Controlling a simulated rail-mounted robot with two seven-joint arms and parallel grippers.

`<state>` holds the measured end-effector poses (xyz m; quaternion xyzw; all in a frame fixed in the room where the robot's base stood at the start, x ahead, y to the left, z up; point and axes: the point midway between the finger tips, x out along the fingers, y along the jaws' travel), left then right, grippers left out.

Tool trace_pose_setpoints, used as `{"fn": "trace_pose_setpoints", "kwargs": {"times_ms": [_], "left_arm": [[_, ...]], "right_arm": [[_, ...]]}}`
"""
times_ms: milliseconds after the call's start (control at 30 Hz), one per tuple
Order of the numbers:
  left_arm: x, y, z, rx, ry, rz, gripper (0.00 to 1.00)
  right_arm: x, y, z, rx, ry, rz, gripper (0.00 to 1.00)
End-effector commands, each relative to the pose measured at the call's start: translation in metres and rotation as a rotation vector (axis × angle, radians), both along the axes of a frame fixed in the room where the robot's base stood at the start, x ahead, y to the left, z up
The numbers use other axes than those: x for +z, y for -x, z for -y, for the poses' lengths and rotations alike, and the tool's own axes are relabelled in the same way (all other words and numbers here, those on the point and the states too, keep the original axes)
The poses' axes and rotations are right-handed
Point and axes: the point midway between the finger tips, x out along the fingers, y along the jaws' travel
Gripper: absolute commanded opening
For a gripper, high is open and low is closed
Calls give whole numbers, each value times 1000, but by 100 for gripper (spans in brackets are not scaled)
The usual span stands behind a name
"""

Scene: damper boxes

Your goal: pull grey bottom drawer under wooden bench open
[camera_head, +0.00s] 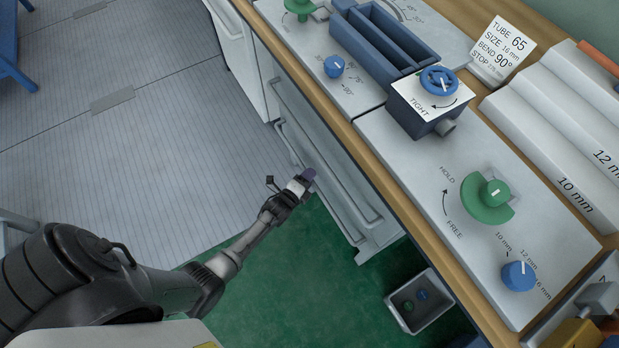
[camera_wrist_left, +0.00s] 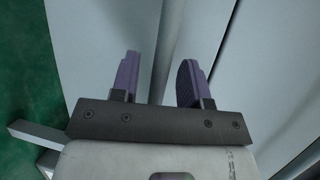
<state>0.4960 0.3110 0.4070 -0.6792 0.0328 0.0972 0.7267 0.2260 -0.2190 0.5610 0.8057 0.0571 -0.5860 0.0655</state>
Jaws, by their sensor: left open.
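The wooden bench (camera_head: 352,122) runs diagonally through the head view. Under it is a light grey drawer unit (camera_head: 345,205) with long bar handles. The lowest visible handle (camera_head: 287,150) belongs to what looks like the bottom drawer, whose front appears flush with the unit. My left gripper (camera_head: 308,176) is in front of the lower drawer fronts, close to that handle. In the left wrist view its two purple fingers (camera_wrist_left: 158,78) are apart, facing pale grey panels (camera_wrist_left: 100,40).
The bench top carries a blue vise-like fixture (camera_head: 425,105) and a green knob (camera_head: 488,195). The striped floor (camera_head: 150,150) at left is clear.

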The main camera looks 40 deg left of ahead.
Motion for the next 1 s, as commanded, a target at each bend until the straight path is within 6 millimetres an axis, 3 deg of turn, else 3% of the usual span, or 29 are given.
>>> {"fn": "trace_pose_setpoints", "kwargs": {"times_ms": [467,900,1000], "left_arm": [[-1,-8,-1,0,0,0,42],[-1,-8,-1,0,1,0,0],[-1,-8,-1,0,1,0,0]], "right_arm": [[-4,0,-3,-6,-9,0,43],[-4,0,-2,-6,-8,0,43],[-4,0,-2,-4,-6,-1,43]]}}
